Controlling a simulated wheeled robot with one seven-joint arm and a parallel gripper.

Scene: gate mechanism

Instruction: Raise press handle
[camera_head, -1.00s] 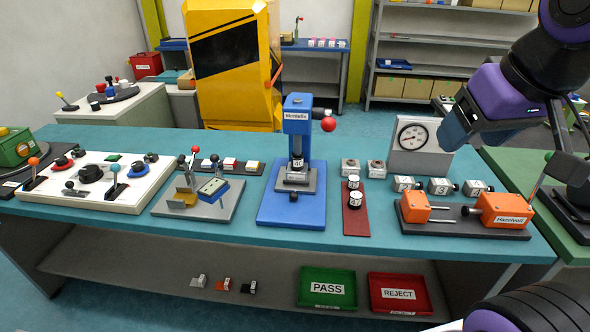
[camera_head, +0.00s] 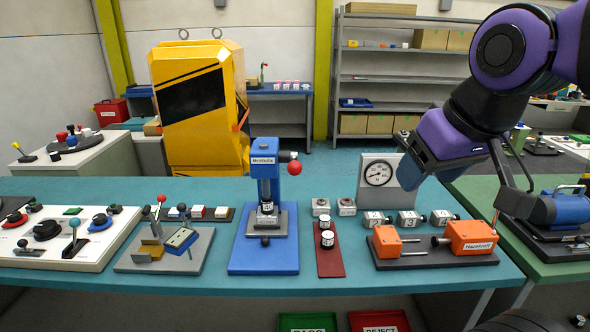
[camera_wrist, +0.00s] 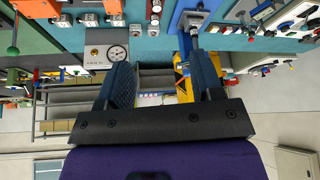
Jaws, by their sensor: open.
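The blue press (camera_head: 264,208) stands upright on the teal bench, with its label near the top. Its handle ends in a red ball (camera_head: 294,168) that sticks out to the right of the press head. A small labelled part (camera_head: 266,207) sits under the ram. My gripper (camera_head: 412,168) hangs in the air to the right of the press, in front of the dial gauge, apart from both. In the wrist view my gripper (camera_wrist: 160,75) has its two fingers spread wide with nothing between them. The wrist view is upside down, and the handle is hard to make out there.
A dial gauge box (camera_head: 378,180) stands on the bench right of the press. A red mat (camera_head: 329,262) with stacked parts and an orange vise (camera_head: 472,237) lie to the right. A lever fixture (camera_head: 165,250) is at left.

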